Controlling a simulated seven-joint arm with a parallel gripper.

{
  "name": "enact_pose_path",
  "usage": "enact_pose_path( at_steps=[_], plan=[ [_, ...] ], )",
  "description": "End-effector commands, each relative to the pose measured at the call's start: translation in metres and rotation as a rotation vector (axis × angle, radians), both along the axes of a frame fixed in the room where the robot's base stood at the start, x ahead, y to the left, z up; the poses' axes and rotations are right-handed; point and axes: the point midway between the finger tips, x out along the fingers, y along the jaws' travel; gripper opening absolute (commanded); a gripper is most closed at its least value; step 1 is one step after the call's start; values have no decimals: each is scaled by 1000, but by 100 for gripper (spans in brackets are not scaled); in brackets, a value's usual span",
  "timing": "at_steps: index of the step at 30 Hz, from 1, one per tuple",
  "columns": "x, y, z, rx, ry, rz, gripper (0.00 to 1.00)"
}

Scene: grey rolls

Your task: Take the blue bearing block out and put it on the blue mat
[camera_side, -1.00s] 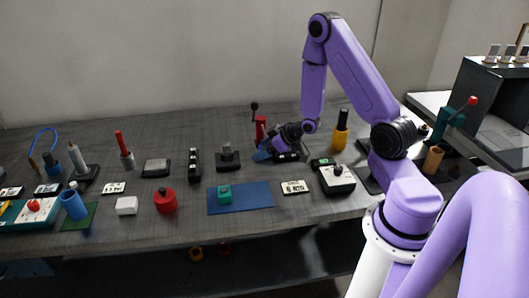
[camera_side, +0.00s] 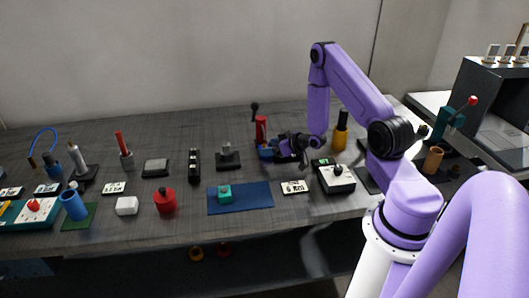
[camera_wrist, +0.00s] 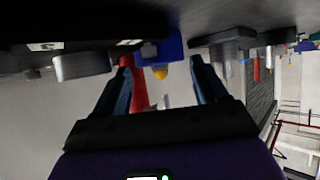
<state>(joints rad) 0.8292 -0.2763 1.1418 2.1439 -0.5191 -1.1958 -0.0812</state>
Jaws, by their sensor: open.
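The blue bearing block (camera_wrist: 172,46) shows at the top middle of the wrist view, with a small yellow-orange part at its edge. In the side view it seems to be the blue patch (camera_side: 266,153) at the foot of a red post with a dark handle, partly hidden. My gripper (camera_wrist: 162,88) is open and empty, its two dark blue fingers apart and pointing towards the block, which appears beyond the tips. In the side view my gripper (camera_side: 282,148) is low, close to the block's right; contact cannot be told. The blue mat (camera_side: 252,201) lies flat at the table's front middle.
A teal block (camera_side: 224,193) sits on the mat, whose right part is bare. The red post (camera_side: 261,129) stands beside my gripper. A numbered plate (camera_side: 294,187) lies beside the mat.

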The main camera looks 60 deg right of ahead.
Motion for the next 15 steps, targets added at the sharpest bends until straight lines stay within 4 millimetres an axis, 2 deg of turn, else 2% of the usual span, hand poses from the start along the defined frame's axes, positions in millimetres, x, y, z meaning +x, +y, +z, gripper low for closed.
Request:
enact_pose_path(
  at_steps=[6,13,14,15],
  plan=[
    [17,0,-9,0,0,0,72],
    [17,0,-10,1,1,0,72],
    [17,0,-10,1,1,0,69],
    [17,0,-10,1,1,0,56]
  ],
)
